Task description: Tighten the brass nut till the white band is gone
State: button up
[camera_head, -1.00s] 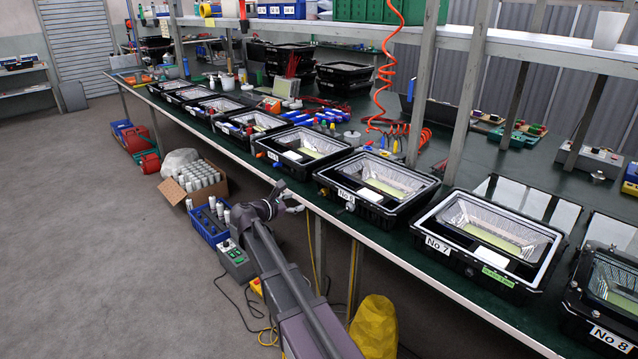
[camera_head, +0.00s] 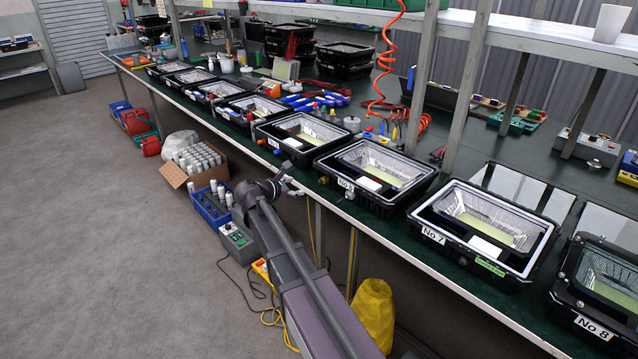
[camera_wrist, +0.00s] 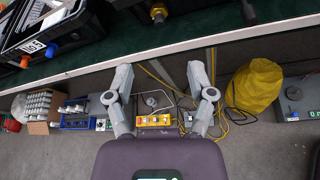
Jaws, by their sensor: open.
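A brass-coloured nut (camera_wrist: 158,14) shows on the front wall of the No 6 housing, at the top of the wrist view. In the head view a small brass-coloured fitting (camera_head: 324,180) sits left of the label on the No 6 housing (camera_head: 400,206). It is too small to make out a white band. My gripper (camera_wrist: 161,78) is open and empty, its two fingers wide apart below the bench edge in the wrist view. In the head view my gripper (camera_head: 288,180) is just in front of the bench edge, apart from the nut and left of it.
The bench edge (camera_wrist: 160,55) runs between my gripper and the housings. The No 5 housing has blue (camera_wrist: 52,49) and orange caps. The No 7 housing (camera_head: 480,240) stands to the right. A yellow bag (camera_head: 372,310), blue crate (camera_head: 211,207) and cables lie below. The floor at left is clear.

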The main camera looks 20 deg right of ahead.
aim_at(319, 182)
jog(key=b+x, duration=0.4)
jog(key=x, duration=0.9)
jog(key=shift+w+d+b, duration=0.15)
jog(key=shift+w+b, duration=0.05)
jog(key=shift+b, duration=0.2)
grip_shut()
jog(key=shift+s, duration=0.1)
